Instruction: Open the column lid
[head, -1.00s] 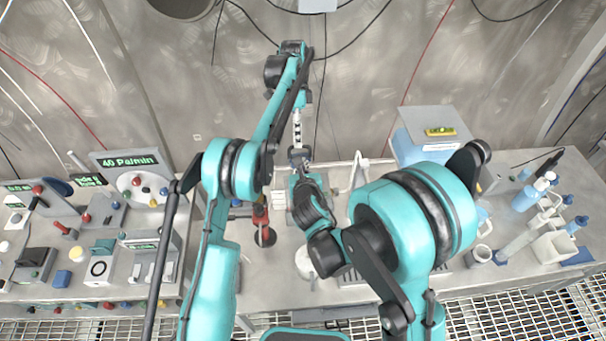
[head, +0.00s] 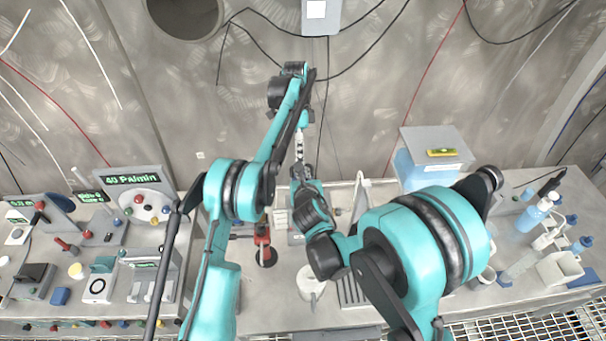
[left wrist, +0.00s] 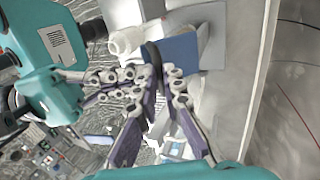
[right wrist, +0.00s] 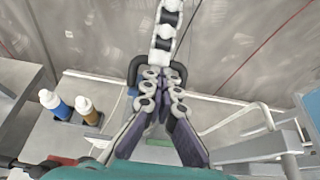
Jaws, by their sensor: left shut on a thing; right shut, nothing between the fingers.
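My left gripper (left wrist: 155,85) is shut on a dark, arched handle-like part (right wrist: 136,70). In the left wrist view this part is a thin dark strip between its fingers. In the head view the left gripper (head: 298,150) points down over the middle of the bench. My right gripper (right wrist: 162,85) is shut and empty, its tips close to the dark part; I cannot tell whether they touch. Beyond the fingers in the left wrist view lie a blue square piece (left wrist: 182,52) and a white nozzle-like part (left wrist: 128,39). The lid's full outline and the column are hidden by the grippers.
Control panels (head: 140,195) crowd the bench's left side. A red-and-black tool (head: 264,250) and a round white pot (head: 312,282) sit near the middle. A blue-walled tank (head: 425,165) and bottles (head: 535,213) stand at the right. The steel wall lies behind.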

